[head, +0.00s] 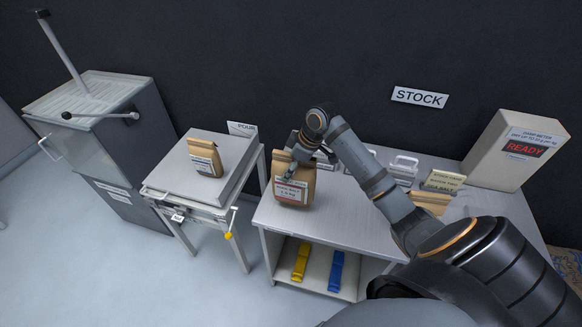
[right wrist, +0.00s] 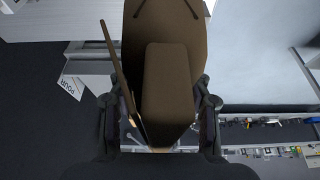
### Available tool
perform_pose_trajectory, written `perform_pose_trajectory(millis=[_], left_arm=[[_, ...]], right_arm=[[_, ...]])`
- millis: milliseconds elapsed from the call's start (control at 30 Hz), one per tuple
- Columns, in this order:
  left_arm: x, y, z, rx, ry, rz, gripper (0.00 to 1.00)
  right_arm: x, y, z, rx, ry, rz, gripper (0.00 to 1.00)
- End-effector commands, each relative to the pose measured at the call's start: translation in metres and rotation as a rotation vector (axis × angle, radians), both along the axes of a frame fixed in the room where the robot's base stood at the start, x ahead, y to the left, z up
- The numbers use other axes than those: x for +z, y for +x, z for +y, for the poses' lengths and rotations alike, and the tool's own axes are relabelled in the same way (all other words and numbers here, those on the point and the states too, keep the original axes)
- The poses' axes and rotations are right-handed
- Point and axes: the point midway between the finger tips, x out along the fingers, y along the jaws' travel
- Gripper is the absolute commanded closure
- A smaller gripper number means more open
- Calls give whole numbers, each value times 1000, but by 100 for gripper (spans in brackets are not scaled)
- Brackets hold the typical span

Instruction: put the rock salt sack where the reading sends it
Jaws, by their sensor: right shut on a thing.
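A brown paper sack (head: 293,190) with a red-and-white label is held upright at the left end of the stock table; I cannot tell whether its base touches the top. Its label is too small to read fully. My right gripper (head: 294,158) is shut on its upper part. In the right wrist view the sack (right wrist: 170,90) fills the space between the fingers. A second brown sack (head: 205,158) stands on the pour stand (head: 160,178). My left gripper is not in view.
A grey hopper cabinet (head: 130,140) with a lever stands at the far left. White-handled containers (head: 404,165), another brown sack (head: 430,201) and a lettered card (head: 442,182) are on the table. Yellow (head: 301,262) and blue (head: 336,270) items lie on the lower shelf.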

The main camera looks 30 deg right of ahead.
Motion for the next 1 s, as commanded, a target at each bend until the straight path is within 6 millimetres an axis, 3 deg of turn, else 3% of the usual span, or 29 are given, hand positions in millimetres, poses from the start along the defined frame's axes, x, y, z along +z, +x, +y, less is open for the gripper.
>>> perform_pose_trajectory(millis=[300, 567, 600, 733, 1000], left_arm=[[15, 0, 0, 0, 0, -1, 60], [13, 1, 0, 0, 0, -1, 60], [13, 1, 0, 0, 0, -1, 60], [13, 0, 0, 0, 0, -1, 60], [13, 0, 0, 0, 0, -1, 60]], right_arm=[[-31, 4, 0, 1, 1, -3, 100], [-33, 4, 0, 2, 0, -5, 100], [-36, 3, -1, 0, 0, 1, 47], [-36, 3, -1, 0, 0, 1, 29], [-36, 3, -1, 0, 0, 1, 28]])
